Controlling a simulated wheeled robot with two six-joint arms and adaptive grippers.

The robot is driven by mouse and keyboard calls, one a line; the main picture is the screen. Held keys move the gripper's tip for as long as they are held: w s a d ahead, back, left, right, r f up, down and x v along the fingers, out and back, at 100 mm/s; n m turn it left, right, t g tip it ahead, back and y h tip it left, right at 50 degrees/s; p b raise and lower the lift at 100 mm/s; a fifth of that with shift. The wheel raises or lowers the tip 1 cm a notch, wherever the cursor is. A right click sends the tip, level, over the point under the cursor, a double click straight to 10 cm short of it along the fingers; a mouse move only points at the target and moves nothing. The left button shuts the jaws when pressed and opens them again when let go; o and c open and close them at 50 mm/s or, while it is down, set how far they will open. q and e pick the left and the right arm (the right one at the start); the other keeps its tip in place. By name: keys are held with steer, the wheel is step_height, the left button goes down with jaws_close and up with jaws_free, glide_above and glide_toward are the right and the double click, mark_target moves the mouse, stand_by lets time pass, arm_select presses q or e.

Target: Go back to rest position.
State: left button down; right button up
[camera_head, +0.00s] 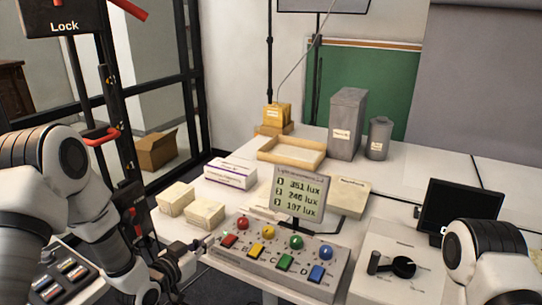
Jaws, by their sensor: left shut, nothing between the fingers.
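My left arm comes in from the left, and its gripper (202,244) is shut and empty at the left end of the button panel (322,264). The fingertips are close to the red square button (228,241); I cannot tell whether they touch it. The panel has red, yellow, green and blue square buttons with round coloured knobs behind them. A small display (300,194) behind the panel reads 351, 246 and 197 lux. Part of my right arm shows at the lower right; its gripper is out of view.
Cream boxes (205,215) and a white box (231,173) lie left of the display. A shallow tray (291,164), tall grey box (346,124) and grey canister (378,138) stand behind. A dial unit (397,265) and black monitor (460,209) are at right.

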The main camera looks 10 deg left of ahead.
arm_select(q)
steer(key=s+d+f+n+g+y+p, duration=0.25)
steer(key=s+f+g, duration=0.55)
steer(key=s+f, duration=1.1)
steer(key=s+a+f+n+g+y, duration=0.1)
steer(key=s+a+f+g, duration=0.1)
steer(key=s, duration=0.6)
steer(key=s+a+f+n+g+y, duration=0.1)
steer(key=s+g, duration=0.3)
steer(key=s, duration=0.5)
steer(key=shift+a+f+g+y, duration=0.35)
steer(key=shift+a+g+y, duration=0.05)
steer(key=shift+a+y, duration=0.1)
steer(key=shift+s, duration=0.1)
